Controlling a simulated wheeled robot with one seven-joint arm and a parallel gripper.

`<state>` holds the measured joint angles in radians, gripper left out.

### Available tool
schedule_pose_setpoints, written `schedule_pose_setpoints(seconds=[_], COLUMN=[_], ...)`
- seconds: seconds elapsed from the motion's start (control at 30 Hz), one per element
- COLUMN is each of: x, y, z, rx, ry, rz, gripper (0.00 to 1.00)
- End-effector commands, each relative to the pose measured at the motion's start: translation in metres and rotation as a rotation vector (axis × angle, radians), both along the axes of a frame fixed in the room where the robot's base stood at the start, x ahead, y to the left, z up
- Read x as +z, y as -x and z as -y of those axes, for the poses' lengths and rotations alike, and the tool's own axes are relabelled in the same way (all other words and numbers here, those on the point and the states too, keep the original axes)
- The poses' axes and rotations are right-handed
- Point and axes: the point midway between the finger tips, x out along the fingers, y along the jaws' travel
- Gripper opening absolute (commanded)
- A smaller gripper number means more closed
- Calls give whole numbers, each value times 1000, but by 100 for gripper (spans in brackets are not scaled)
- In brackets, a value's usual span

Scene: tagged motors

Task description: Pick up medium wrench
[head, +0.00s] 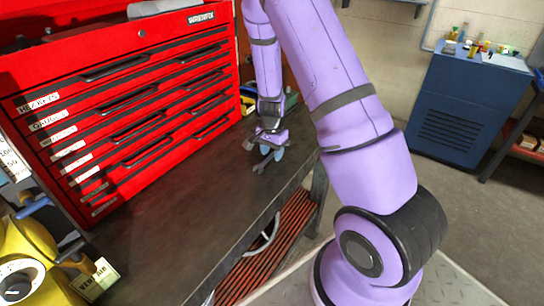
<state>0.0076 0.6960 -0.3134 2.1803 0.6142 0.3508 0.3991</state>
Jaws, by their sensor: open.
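A small grey wrench-like tool (258,166) lies on the dark workbench top (185,210), near its right edge. Its size mark cannot be read, and part of it is hidden by my gripper. My gripper (271,152) points down over the bench at the end of my lilac arm. Its blue-grey fingertips are open, just above or beside the tool. I cannot tell whether they touch it.
A red tool chest (120,85) with labelled drawers stands along the back of the bench. A yellow device (35,265) and a small tag (98,279) are at the front left. A blue cabinet (462,110) stands across the floor. The bench middle is clear.

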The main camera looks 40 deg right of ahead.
Motion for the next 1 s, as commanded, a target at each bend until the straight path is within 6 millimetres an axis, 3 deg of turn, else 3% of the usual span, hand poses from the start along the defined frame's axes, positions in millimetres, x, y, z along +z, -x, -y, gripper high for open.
schedule_pose_setpoints(seconds=[0.27,0.47,1.0], x=[-3,-3,3], y=[0,0,1], z=[0,0,4], rx=[0,0,0], ry=[1,1,1], rz=[1,1,1], gripper=[46,0,0])
